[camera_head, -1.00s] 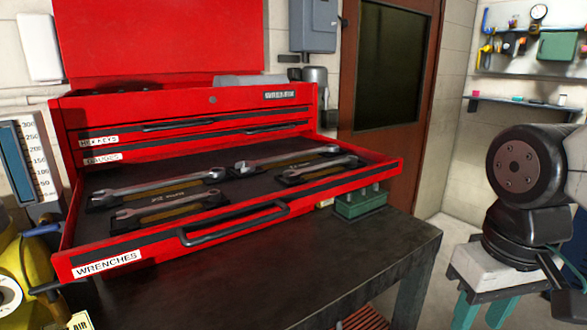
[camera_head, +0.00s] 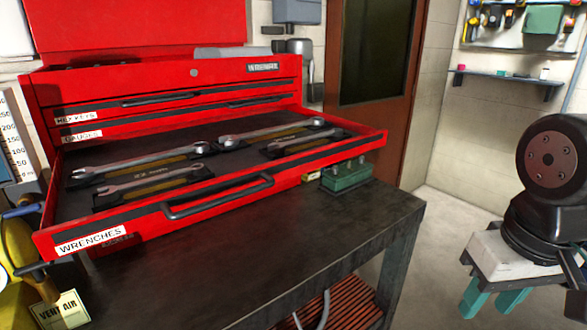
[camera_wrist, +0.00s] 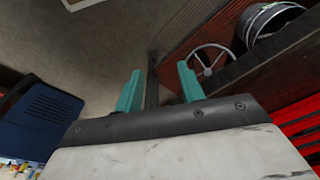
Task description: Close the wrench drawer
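The wrench drawer (camera_head: 142,221) is the large bottom drawer of the red tool chest. It is pulled far out over the dark bench, and several wrenches lie on its dark liner. Its label reads WRENCHES (camera_head: 90,240), and a black bar handle (camera_head: 218,196) is on its front. My gripper (camera_head: 490,300) is at the lower right of the head view, well apart from the drawer, beyond the bench's right edge. In the wrist view its two teal fingers (camera_wrist: 160,88) are apart with nothing between them. The drawer cannot be made out clearly there.
The HEX KEYS (camera_head: 75,117) and GAUGES drawers above look shut. A green block (camera_head: 346,175) stands on the bench (camera_head: 290,225) behind the drawer's right end. A yellow object with a tag (camera_head: 60,312) is at lower left. Floor is clear right of the bench.

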